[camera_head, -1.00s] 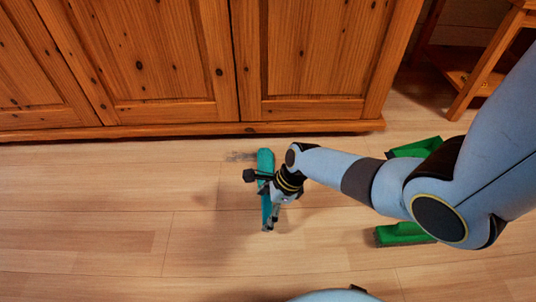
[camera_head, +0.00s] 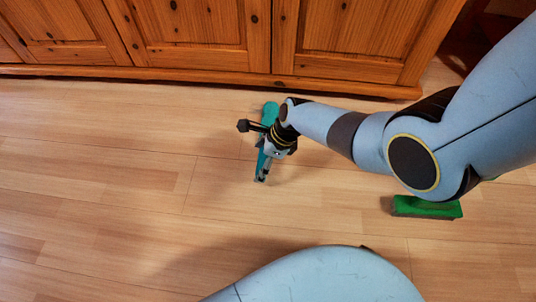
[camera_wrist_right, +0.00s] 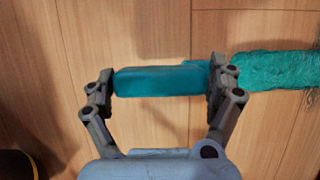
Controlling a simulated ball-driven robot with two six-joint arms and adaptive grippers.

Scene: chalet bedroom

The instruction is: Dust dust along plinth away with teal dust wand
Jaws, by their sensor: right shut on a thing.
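The teal dust wand (camera_head: 268,112) is in my right gripper (camera_head: 265,143), above or on the floor in front of the cabinet. In the right wrist view my right gripper (camera_wrist_right: 160,83) is shut on the wand's smooth teal handle (camera_wrist_right: 150,81), a finger at each end. The wand's fuzzy head (camera_wrist_right: 275,71) reaches off to the right there. In the head view the wand's far end points towards the plinth (camera_head: 200,77) and is a little apart from it. I make out no clear dust patch along the plinth now. My left gripper is not in view.
A wooden cabinet (camera_head: 190,35) spans the top of the head view. A green block-like brush (camera_head: 427,207) lies on the floor at the right, below my right arm. The wooden floor (camera_head: 110,185) at the left is clear.

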